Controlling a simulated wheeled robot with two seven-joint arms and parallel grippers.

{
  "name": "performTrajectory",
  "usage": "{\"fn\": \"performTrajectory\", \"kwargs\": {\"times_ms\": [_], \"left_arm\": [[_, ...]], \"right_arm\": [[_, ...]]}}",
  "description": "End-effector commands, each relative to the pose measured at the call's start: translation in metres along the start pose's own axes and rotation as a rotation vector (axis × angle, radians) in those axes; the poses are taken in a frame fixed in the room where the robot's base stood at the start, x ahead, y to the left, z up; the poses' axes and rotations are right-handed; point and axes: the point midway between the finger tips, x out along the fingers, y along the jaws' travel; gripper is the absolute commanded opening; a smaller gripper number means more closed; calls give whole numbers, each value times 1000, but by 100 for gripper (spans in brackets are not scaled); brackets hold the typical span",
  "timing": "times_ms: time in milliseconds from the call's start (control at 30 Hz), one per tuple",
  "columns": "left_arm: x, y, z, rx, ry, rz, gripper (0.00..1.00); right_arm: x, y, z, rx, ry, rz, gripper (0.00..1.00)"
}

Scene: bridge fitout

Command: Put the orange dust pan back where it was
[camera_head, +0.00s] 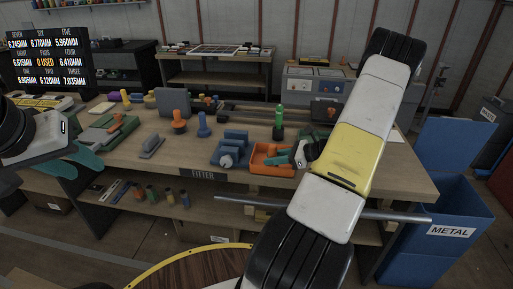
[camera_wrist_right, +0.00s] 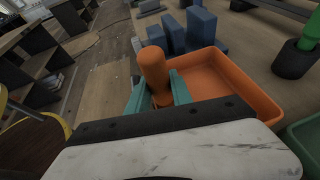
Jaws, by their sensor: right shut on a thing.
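The orange dust pan (camera_head: 259,167) is a shallow tray near the front edge of the workbench, right of the blue blocks. In the right wrist view its tray (camera_wrist_right: 257,100) lies to the right, with its rounded handle (camera_wrist_right: 154,66) between my teal fingers. My right gripper (camera_head: 283,158) is shut on the handle; it shows close up in the right wrist view (camera_wrist_right: 160,92). I cannot tell whether the pan touches the bench. My left gripper (camera_head: 83,160) is at the bench's left end, away from the pan; its finger gap is unclear.
A blue block fixture (camera_head: 232,150) stands close beside the pan. A green-handled tool (camera_head: 278,122) stands behind it. Orange and blue knobbed pieces (camera_head: 179,122) are further left. The bench (camera_head: 185,158) has bare wood at its front. A blue METAL bin (camera_head: 450,215) stands at right.

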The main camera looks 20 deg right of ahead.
Motion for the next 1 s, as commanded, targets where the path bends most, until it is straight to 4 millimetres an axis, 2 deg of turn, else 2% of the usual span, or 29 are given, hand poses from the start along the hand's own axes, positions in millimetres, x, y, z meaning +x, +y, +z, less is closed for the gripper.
{"fn": "performTrajectory", "kwargs": {"times_ms": [200,233,333,733,867,1000], "left_arm": [[0,0,0,0,0,0,36],[0,0,0,0,0,0,36],[0,0,0,0,0,0,36],[0,0,0,0,0,0,36],[0,0,0,0,0,0,36],[0,0,0,0,0,0,36]], "right_arm": [[0,0,-2,0,0,0,0],[1,0,-3,0,0,0,28],[0,0,-2,0,1,-1,48],[-3,0,0,-1,1,-2,48],[-22,-1,0,-1,2,-5,48],[-53,-2,0,-2,4,-6,48]]}}
